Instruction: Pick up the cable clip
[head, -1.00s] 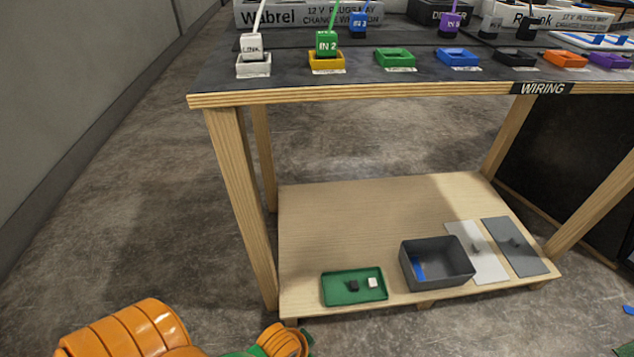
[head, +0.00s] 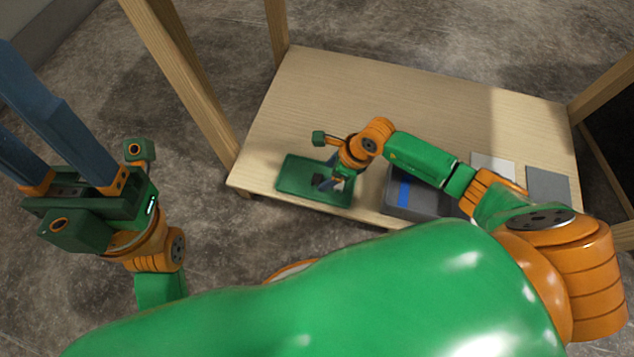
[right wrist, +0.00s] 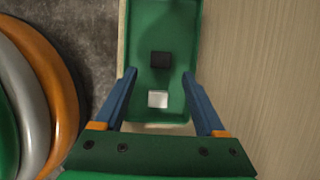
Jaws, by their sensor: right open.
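A green tray (head: 293,176) lies on the lower wooden shelf. The right wrist view shows a small black piece (right wrist: 160,61) and a small white piece (right wrist: 158,99) on the tray (right wrist: 160,22); I cannot tell for certain which is the cable clip. My right gripper (head: 326,183) points down over the tray and hides both pieces in the head view. In the right wrist view its blue fingers (right wrist: 159,76) are apart and empty, with the white piece between them in the picture and the black piece near the tips. My left gripper (head: 35,125) is open at the left, its fingertips out of frame.
A grey bin (head: 423,204) with a blue item (head: 404,189) inside stands right of the tray, partly behind my right arm. A light plate (head: 494,166) and a grey plate (head: 548,184) lie farther right. A wooden table leg (head: 190,85) rises left of the tray.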

